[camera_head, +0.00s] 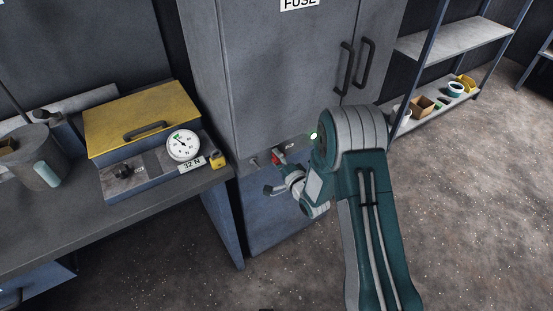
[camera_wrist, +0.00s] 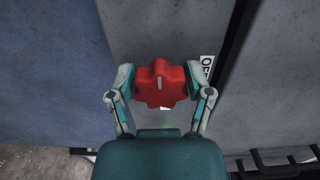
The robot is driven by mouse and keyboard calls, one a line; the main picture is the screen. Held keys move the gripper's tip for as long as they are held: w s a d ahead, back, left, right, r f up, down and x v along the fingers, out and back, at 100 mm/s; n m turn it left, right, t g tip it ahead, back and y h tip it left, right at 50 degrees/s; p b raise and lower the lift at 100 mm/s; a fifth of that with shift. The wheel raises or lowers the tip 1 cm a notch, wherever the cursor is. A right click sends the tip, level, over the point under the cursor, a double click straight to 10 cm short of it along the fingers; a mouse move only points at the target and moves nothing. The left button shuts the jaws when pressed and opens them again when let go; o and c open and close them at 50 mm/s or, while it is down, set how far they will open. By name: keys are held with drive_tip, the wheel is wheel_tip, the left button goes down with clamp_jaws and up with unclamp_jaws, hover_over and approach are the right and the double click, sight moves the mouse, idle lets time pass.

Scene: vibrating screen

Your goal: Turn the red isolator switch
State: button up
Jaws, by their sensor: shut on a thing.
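The red isolator switch (camera_wrist: 160,83) is a lobed red knob with a small pale mark on its face. It sits on the grey cabinet front, with part of an "OFF" label (camera_wrist: 207,66) to its right. In the wrist view my gripper (camera_wrist: 160,84) has one finger on each side of the knob, shut on it. In the head view a little of the red switch (camera_head: 276,155) shows low on the cabinet, with my gripper (camera_head: 280,163) at it. My own arm hides part of the area to the right.
The grey cabinet (camera_head: 262,75) carries a "FUSE" sign and two dark handles (camera_head: 355,68). A workbench (camera_head: 60,222) on the left holds a yellow-lidded box (camera_head: 145,112) and a dial gauge (camera_head: 183,146). Shelves (camera_head: 455,45) with small items stand at the right. The floor at right is clear.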

drive_tip(key=shift+w+d+f+m, duration=0.1)
drive_tip(key=shift+d+m, duration=0.15)
drive_tip(key=shift+m, duration=0.15)
drive_tip(key=o, duration=1.1)
drive_tip(key=shift+o, duration=0.2)
drive_tip(key=shift+d, duration=0.1)
drive_tip(key=v, duration=1.1)
drive_tip(key=shift+s, duration=0.35)
drive_tip(key=shift+d, duration=0.15)
